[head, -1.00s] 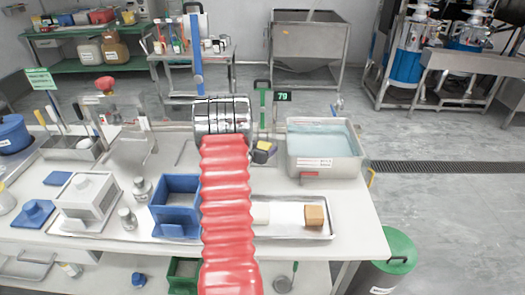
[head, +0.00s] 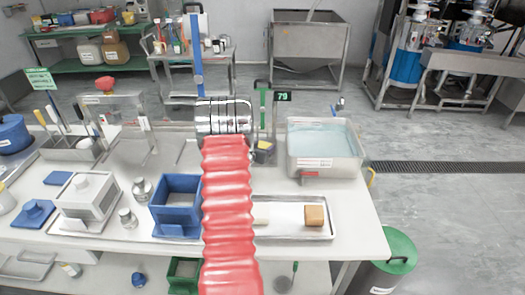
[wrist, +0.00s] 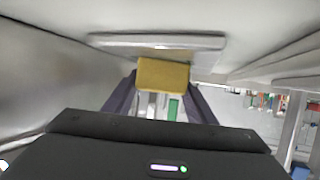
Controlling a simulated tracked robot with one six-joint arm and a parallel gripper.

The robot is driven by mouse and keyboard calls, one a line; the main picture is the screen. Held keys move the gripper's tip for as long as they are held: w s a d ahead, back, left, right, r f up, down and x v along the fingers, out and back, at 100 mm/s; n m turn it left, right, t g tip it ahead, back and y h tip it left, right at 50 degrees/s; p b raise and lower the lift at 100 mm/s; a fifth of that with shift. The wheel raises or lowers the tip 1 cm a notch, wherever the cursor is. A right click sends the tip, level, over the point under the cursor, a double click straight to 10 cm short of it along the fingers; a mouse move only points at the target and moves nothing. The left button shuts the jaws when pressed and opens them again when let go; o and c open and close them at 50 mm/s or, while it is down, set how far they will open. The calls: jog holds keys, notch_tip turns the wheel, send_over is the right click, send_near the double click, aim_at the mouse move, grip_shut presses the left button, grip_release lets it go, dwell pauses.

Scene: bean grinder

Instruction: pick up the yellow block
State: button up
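The yellow block (wrist: 163,75) sits between the two dark fingertips of my gripper (wrist: 163,88) in the wrist view. The fingers meet its left and right sides with no clear gap, so my gripper looks shut on it. In the head view my gripper (head: 263,154) is a small dark shape just right of my arm, over the back part of the white table (head: 290,189). A small yellow patch shows there. Whether the block touches a surface below is unclear.
A tan block (head: 314,215) lies on a metal tray (head: 285,235). A pale item (head: 261,217) beside my arm is partly hidden. A water basin (head: 325,165) stands right of my gripper. A blue box (head: 175,215) and a grey-white housing (head: 87,203) stand left.

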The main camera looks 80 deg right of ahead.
aim_at(263, 146)
jog(key=c, duration=0.7)
notch_tip(263, 146, up, 10)
jog(key=shift+r, duration=0.1)
dwell(0.3)
dwell(0.4)
